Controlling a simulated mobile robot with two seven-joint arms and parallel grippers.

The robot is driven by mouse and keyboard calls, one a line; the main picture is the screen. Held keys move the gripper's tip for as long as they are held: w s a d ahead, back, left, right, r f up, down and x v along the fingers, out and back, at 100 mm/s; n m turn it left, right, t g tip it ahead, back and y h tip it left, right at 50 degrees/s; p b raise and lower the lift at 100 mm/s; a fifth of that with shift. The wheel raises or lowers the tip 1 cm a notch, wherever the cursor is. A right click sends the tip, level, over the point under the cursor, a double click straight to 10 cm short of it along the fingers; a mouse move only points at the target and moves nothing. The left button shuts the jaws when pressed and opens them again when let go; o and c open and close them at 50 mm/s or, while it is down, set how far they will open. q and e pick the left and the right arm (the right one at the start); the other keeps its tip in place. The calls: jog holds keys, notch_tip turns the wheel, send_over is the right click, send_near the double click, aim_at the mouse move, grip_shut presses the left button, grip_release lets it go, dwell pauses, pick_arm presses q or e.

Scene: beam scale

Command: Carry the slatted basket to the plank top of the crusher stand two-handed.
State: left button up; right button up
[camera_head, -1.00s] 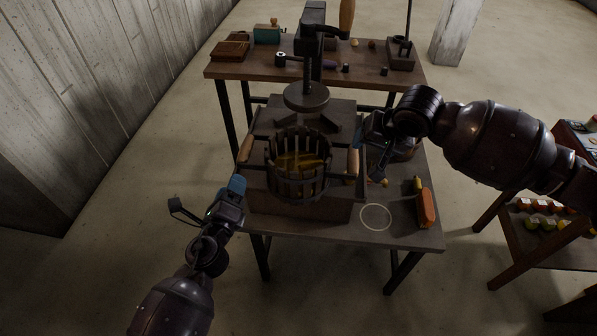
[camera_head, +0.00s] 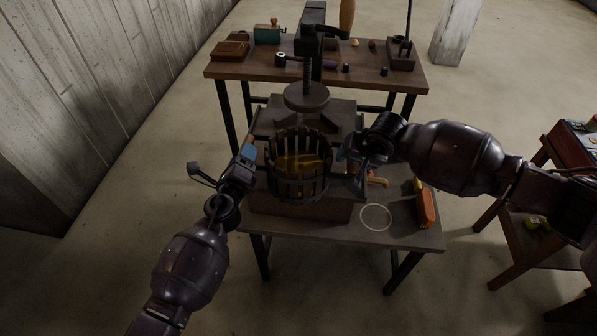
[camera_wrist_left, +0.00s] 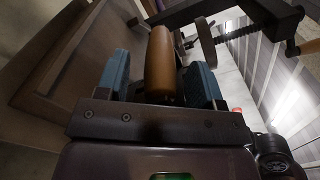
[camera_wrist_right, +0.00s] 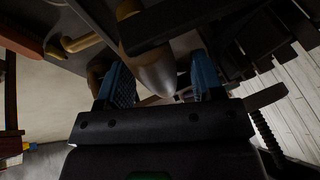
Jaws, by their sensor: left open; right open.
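The slatted basket (camera_head: 299,187), dark staves with yellow contents, stands under the press plate (camera_head: 306,97). My left gripper (camera_head: 247,154) is at its left side, open. In the left wrist view, its blue fingers lie on both sides of a wooden handle (camera_wrist_left: 160,62), not closed on it. My right gripper (camera_head: 350,154) is at the basket's right side, open. In the right wrist view, a rounded handle end (camera_wrist_right: 152,70) lies between its blue fingers. The grippers largely hide both handles in the head view. I cannot tell which surface is the crusher stand's plank top.
A back table (camera_head: 240,72) holds a teal box (camera_head: 267,34) and small items. Another stand (camera_head: 515,228) is at the right. A plank wall rises at the left.

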pick_arm(q)
jog(key=shift+w, duration=0.3)
pick_arm(e)
jog(key=shift+w+a+f, duration=0.1)
jog(key=shift+f, duration=0.15)
pick_arm(q)
jog(key=shift+s, duration=0.1)
grip_shut()
pick_arm(e)
grip_shut()
pick_arm(q)
jog(key=shift+f, duration=0.1)
jog(key=shift+a+f, duration=0.1)
jog(key=shift+r, duration=0.25)
pick_arm(e)
jog(key=shift+r, duration=0.25)
